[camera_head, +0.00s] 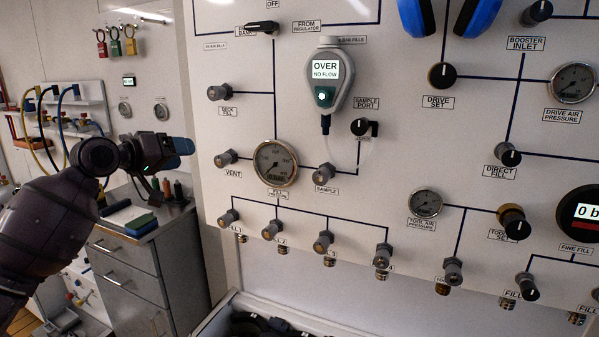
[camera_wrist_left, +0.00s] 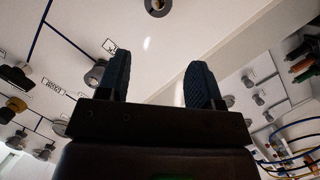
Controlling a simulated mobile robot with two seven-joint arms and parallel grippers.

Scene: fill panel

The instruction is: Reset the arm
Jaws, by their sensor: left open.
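My left arm (camera_head: 50,225) comes in from the left in the head view, dark and bent at a joint. Its left gripper (camera_head: 183,147) is raised just left of the white panel, level with the vent knob. In the left wrist view the gripper (camera_wrist_left: 160,82) shows two dark blue ridged fingers standing well apart, with nothing between them. The panel lies behind the fingers there. I cannot tell the exact gap between the gripper and the panel. My right gripper shows in neither view.
The white panel (camera_head: 235,200) carries knobs, a fill gauge (camera_head: 275,162) and a meter (camera_head: 326,80) reading "OVER NO FLOW". A grey drawer cabinet (camera_head: 130,262) stands below my left gripper, with bottles on top. Coloured hoses (camera_head: 50,125) hang at far left.

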